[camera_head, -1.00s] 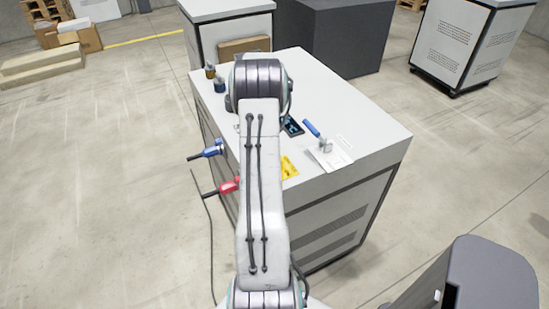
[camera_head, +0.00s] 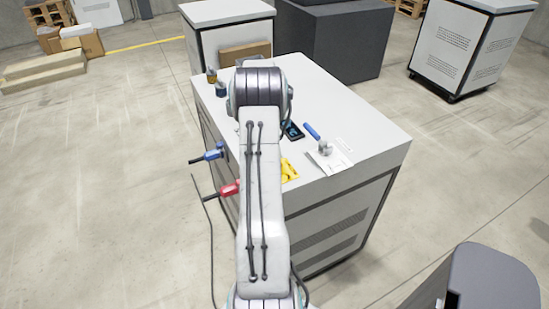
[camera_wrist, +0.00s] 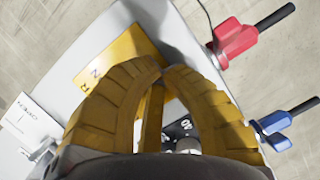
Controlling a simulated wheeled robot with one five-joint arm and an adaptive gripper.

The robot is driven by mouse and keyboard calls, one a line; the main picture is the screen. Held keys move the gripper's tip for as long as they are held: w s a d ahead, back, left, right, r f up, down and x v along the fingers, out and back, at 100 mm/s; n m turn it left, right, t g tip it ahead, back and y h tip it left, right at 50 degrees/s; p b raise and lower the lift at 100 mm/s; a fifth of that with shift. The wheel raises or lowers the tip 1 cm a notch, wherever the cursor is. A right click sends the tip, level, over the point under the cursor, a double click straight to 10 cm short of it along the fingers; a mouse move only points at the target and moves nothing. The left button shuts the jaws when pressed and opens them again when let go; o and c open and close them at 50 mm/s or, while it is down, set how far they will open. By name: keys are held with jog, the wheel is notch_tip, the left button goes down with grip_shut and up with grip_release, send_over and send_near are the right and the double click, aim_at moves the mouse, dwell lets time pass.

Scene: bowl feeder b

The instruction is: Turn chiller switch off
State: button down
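My gripper (camera_wrist: 163,70) has yellow ribbed fingers, and their tips meet or nearly meet in the wrist view. No object shows held between the tips. Below and between the fingers, a black plate (camera_wrist: 180,128) with white "ON" lettering, upside down, is partly visible. A grey round part (camera_wrist: 187,145) sits beside it, mostly hidden; I cannot tell the switch's position. The plate is on the white cabinet (camera_head: 355,115). In the head view my arm hides most of the gripper and the switch area.
A yellow label (camera_wrist: 122,58) lies beyond the fingers. A red valve handle (camera_wrist: 235,40) and a blue one (camera_wrist: 275,124) stick out from the cabinet's side. A white paper (camera_head: 333,163), blue-handled tool (camera_head: 312,131) and dark tablet-like item (camera_head: 293,130) lie on top.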

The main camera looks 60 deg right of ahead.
jog(key=shift+s+d, duration=0.15)
jog(key=shift+s, duration=0.05)
dwell(0.4)
jog(key=shift+s+d+p, duration=0.2)
jog(key=shift+s+p, duration=0.05)
jog(key=shift+p, duration=0.05)
jog(key=shift+w, duration=0.1)
